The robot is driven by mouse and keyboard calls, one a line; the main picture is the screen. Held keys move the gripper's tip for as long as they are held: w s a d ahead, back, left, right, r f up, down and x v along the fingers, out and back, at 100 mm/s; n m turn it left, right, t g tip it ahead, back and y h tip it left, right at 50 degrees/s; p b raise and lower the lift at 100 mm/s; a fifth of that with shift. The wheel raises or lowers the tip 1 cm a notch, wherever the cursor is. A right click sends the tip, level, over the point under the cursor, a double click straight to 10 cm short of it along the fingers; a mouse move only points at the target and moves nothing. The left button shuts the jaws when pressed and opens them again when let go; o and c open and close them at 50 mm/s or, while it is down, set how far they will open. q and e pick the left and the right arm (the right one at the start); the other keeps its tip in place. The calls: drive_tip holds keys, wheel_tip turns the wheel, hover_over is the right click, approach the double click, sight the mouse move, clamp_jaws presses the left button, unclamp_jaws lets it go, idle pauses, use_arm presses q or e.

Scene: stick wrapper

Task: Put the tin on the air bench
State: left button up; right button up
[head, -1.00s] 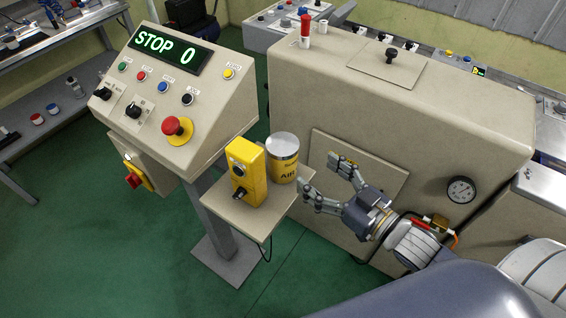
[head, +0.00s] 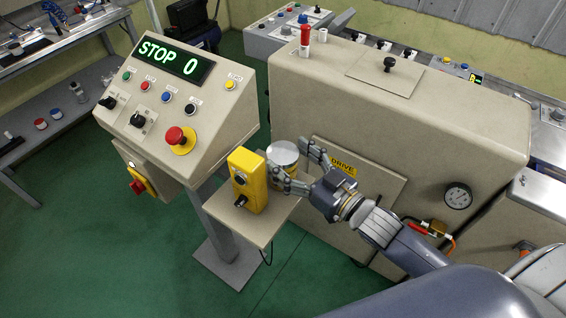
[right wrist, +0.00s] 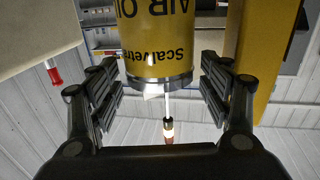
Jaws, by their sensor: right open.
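The tin (head: 284,153) is a yellow can with a silver lid, standing on a small beige shelf (head: 243,225). My right gripper (head: 290,164) is open, with one finger on each side of the tin and partly covering it. In the right wrist view the tin (right wrist: 157,38) shows upside down with "AIR" lettering, between the open fingers, with gaps on both sides. My left gripper is not in view. I cannot tell for sure which bench is the air bench; a metal bench with fittings (head: 75,40) stands at the upper left.
A yellow control box (head: 246,180) stands on the shelf close beside the tin. The sloped console (head: 190,110) reads "STOP 0". A large beige machine cabinet (head: 440,130) with a gauge (head: 458,195) is right behind my gripper. Green floor is open at the lower left.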

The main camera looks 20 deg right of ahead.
drive_tip(key=shift+x, duration=1.5)
drive_tip(key=shift+s, duration=0.1)
drive_tip(key=c, duration=1.2)
drive_tip(key=shift+r, duration=0.2)
drive_tip(key=shift+c, duration=0.4)
